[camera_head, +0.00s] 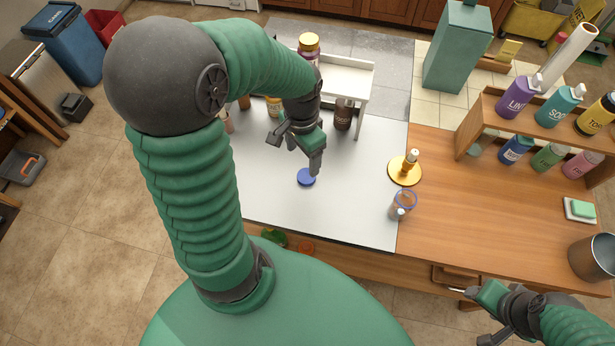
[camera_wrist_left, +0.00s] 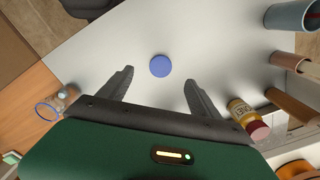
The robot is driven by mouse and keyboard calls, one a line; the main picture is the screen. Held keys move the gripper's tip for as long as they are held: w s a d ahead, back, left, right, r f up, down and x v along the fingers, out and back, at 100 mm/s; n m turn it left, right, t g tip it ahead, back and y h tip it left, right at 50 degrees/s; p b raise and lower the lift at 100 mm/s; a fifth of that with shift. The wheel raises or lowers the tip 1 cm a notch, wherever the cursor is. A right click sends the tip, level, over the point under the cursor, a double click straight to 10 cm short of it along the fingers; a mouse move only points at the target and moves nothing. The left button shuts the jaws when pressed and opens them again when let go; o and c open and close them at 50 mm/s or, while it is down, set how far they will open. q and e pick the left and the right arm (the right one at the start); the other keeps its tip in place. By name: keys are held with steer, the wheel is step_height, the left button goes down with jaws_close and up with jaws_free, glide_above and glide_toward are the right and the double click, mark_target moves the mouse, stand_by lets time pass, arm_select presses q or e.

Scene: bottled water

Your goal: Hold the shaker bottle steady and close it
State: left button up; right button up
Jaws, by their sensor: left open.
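The clear shaker bottle with a blue rim (camera_head: 400,208) stands uncapped near the right edge of the white tabletop. It also shows at the left of the left wrist view (camera_wrist_left: 68,98). A round blue lid (camera_head: 306,177) lies flat on the white surface, apart from the bottle. My left gripper (camera_head: 294,156) is open and empty above the lid. In the left wrist view the lid (camera_wrist_left: 160,66) appears between and just beyond the fingertips. My right gripper (camera_head: 470,315) is open and empty at the lower right, off the table's front edge.
A gold dish with a small bottle (camera_head: 405,168) stands behind the shaker bottle. Several jars and a white shelf (camera_head: 345,80) stand at the back. A wooden rack (camera_head: 480,115) of bottles and a metal cup (camera_head: 592,258) are at right. White surface around the lid is clear.

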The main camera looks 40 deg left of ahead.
arm_select(q)
steer(key=b, duration=0.1)
glide_above(305, 176)
steer(key=s, duration=0.1)
step_height(305, 176, down, 6)
steer(key=shift+a+r, duration=0.1)
steer(key=shift+f, duration=0.3)
steer(key=shift+d, duration=0.35)
arm_select(e)
steer(key=shift+x, duration=0.9)
arm_select(q)
steer(key=f, duration=0.1)
steer(key=f+b, duration=0.1)
steer(key=f, duration=0.1)
steer(key=w+f+b, duration=0.1)
steer(key=f, duration=0.1)
steer(key=shift+a+f, duration=0.15)
steer(key=shift+a, duration=0.15)
steer(key=shift+s+d, duration=0.1)
arm_select(e)
steer(key=shift+s+a+f, duration=0.1)
steer(key=shift+a+f, duration=0.05)
steer(key=shift+f, duration=0.25)
steer(key=shift+s+a+f, duration=0.1)
steer(key=shift+f, duration=0.3)
steer(key=shift+d, duration=0.1)
arm_select(q)
steer(key=c, duration=1.4)
steer(key=shift+r, duration=0.2)
